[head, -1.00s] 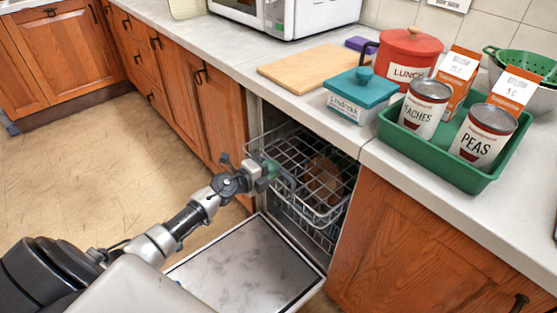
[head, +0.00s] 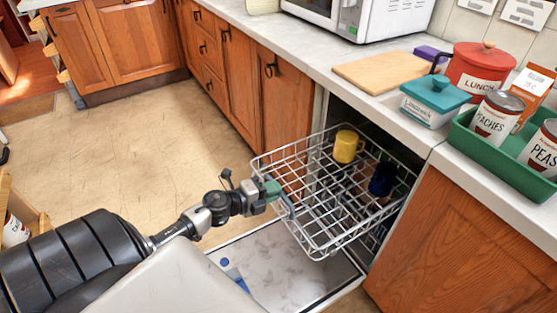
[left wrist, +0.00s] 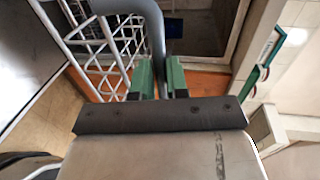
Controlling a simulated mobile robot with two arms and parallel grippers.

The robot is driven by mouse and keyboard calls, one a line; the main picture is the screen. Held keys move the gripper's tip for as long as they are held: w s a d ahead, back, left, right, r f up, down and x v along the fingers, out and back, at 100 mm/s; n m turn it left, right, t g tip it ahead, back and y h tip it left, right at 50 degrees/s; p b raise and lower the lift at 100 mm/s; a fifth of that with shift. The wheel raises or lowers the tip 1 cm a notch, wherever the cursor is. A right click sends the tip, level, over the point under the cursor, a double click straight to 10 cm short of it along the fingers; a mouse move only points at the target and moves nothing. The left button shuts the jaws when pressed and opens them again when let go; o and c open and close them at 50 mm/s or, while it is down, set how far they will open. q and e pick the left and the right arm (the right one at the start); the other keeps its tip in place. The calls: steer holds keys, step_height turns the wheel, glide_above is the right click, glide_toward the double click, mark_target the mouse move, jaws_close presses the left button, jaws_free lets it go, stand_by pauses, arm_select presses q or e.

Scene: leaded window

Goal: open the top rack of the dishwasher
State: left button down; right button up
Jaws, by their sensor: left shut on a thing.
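The dishwasher's top rack (head: 330,240), a white wire basket, stands well out of the opening above the lowered door (head: 290,275). A yellow mug (head: 347,147) and a dark blue mug (head: 382,180) are in it. My left gripper (head: 274,189) is at the rack's front and shut on its grey-blue handle (head: 287,203). In the left wrist view the green fingertips (left wrist: 160,78) meet the curved grey handle (left wrist: 155,25), with white rack wires (left wrist: 95,45) at the left. My right gripper is not in view.
Wooden cabinets (head: 285,98) flank the dishwasher. The counter above holds a cutting board (head: 378,72), a teal-lidded box (head: 437,100), a red canister (head: 476,72) and a green tray (head: 500,160) with cans. A small blue item (head: 235,275) shows at the door's left.

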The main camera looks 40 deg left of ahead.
arm_select(q)
steer(key=shift+s+a, duration=0.15)
steer(key=shift+s, duration=0.2)
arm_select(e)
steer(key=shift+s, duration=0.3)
arm_select(q)
steer(key=c, duration=1.1)
jaws_free()
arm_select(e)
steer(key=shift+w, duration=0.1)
arm_select(q)
steer(key=shift+s, duration=0.1)
steer(key=v, duration=1)
steer(key=shift+s+a+r, duration=0.15)
steer(key=shift+s, duration=0.1)
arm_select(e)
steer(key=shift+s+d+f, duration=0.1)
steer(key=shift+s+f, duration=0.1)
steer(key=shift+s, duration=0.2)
